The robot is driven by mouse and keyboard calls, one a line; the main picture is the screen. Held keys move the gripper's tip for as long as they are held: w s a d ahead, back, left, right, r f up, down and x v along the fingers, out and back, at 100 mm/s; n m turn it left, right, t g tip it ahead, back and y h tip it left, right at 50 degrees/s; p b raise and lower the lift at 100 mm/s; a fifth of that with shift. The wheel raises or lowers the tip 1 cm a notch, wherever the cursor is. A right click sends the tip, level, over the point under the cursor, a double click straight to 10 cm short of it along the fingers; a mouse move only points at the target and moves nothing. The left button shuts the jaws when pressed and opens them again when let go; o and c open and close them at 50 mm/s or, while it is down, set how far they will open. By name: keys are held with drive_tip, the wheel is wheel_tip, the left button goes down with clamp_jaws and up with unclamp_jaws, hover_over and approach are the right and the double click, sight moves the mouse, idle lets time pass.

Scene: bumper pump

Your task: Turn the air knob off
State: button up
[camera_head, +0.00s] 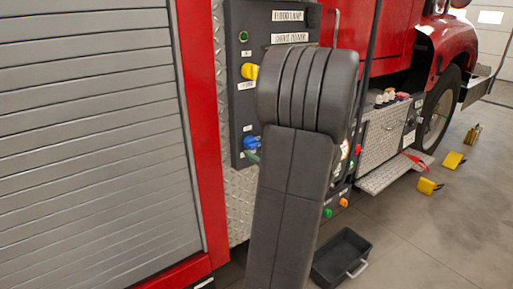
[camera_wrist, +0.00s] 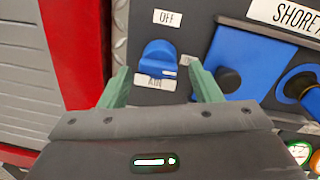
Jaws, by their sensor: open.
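The air knob is a blue rotary knob on a dark panel, seen in the wrist view (camera_wrist: 158,56) and in the head view (camera_head: 251,142). An "OFF" label (camera_wrist: 167,18) is above it and a partly covered "AIR" label (camera_wrist: 155,82) below. A small white mark shows at the knob's lower right, beside a half-hidden label. My gripper (camera_wrist: 159,66) is open, its green fingers on either side of the knob with gaps at both sides. In the head view my arm hides most of the gripper; a green finger shows just below the knob.
A yellow knob (camera_head: 249,71) and a green button (camera_head: 243,36) sit higher on the panel. Blue sockets (camera_wrist: 240,62) are close to the right finger. The red frame (camera_wrist: 75,45) and shutter (camera_head: 85,130) are at left. A black bin (camera_head: 342,256) stands on the floor.

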drive_tip(key=shift+x, duration=0.9)
drive_tip(key=shift+c, duration=0.5)
drive_tip(key=c, duration=0.8)
